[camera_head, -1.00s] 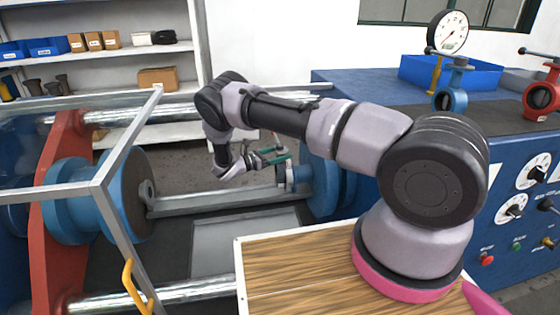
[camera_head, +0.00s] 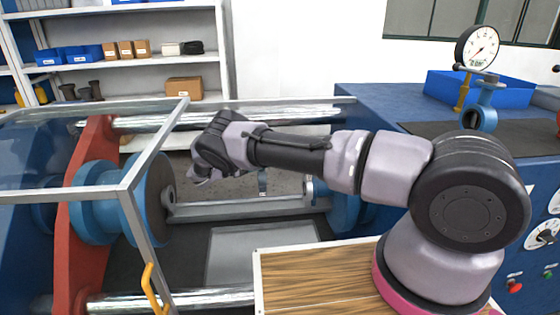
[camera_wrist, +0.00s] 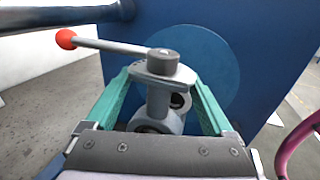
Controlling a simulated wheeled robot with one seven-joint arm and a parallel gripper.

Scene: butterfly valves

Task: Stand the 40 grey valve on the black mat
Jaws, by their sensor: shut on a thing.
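The grey valve (camera_wrist: 160,95) shows in the wrist view, with a dark round cap and a lever ending in a red knob (camera_wrist: 66,39). The green fingers of my gripper (camera_wrist: 162,100) stand on either side of it, shut on its body.
A pressure gauge (camera_head: 477,48) and a blue bin (camera_head: 510,92) stand at the back of the bench. The blue and red test machine (camera_head: 95,205) with its metal frame fills the left. A wooden top (camera_head: 320,285) is at the front. Shelves stand behind.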

